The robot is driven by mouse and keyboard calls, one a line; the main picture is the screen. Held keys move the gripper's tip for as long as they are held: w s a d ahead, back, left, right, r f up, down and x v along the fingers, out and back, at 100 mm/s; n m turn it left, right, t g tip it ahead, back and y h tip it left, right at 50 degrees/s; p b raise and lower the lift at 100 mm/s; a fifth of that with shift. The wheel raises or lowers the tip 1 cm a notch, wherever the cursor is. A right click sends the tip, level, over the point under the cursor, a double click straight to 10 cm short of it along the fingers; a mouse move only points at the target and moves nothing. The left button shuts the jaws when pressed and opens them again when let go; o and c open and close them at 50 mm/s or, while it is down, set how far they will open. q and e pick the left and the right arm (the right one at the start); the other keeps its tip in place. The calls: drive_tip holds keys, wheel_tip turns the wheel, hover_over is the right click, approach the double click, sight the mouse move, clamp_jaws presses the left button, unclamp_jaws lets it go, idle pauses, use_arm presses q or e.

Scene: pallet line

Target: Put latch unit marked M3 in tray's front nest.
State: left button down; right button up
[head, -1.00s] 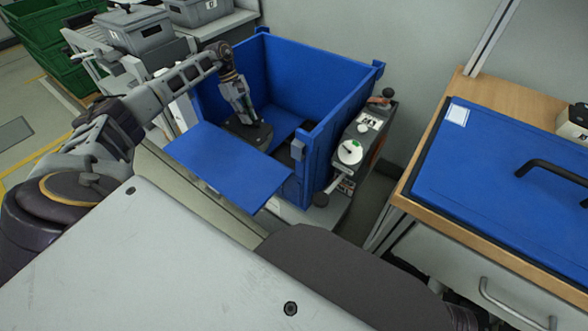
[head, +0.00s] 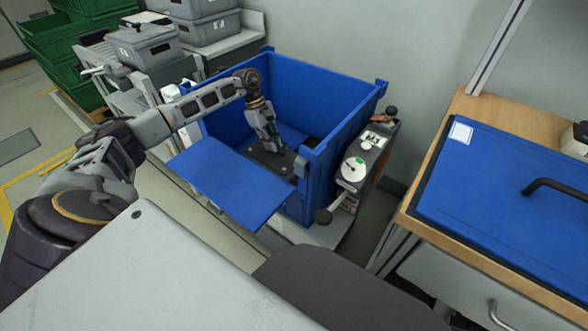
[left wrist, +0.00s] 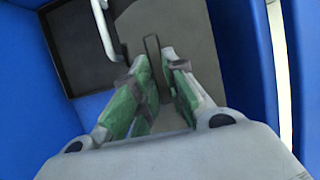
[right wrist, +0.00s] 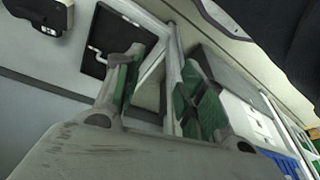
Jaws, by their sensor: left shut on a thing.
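My left gripper (head: 275,146) reaches down into the open blue bin (head: 330,110). It is shut on the thin upright grip of a dark grey flat unit (head: 262,160), near the bin's lowered front flap. In the left wrist view, the green-padded fingers (left wrist: 160,68) stand on both sides of this grip, with the unit's grey top (left wrist: 195,35) behind. I cannot see an M3 mark on it. A black square part with a pale bar handle (left wrist: 75,50) shows beside it. My right gripper (right wrist: 160,65) shows only in its wrist view, open and empty. No tray nest can be made out.
The bin's walls surround the left gripper; its front flap (head: 225,178) hangs outward. A control box with a white dial (head: 354,169) stands right of the bin. Grey lidded boxes (head: 145,45) are at the back left. A blue panel with a black handle (head: 490,190) lies on the right bench.

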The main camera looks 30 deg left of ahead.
sight(293, 158)
use_arm(q)
drive_tip(key=d, duration=0.6)
drive_tip(key=d+b, duration=0.1)
drive_tip(key=d, duration=0.2)
drive_tip(key=shift+s+d, duration=0.2)
drive_tip(key=shift+s, duration=0.15)
wheel_tip(293, 158, down, 2)
drive_tip(key=shift+f, duration=0.1)
drive_tip(key=shift+f+b, duration=0.35)
drive_tip(key=shift+f, duration=0.1)
use_arm(e)
drive_tip(key=r, duration=0.2)
drive_tip(key=shift+a+r+t, duration=0.2)
drive_tip(key=shift+r+t, duration=0.1)
drive_tip(key=shift+r, duration=0.05)
drive_tip(key=shift+s+f, duration=0.1)
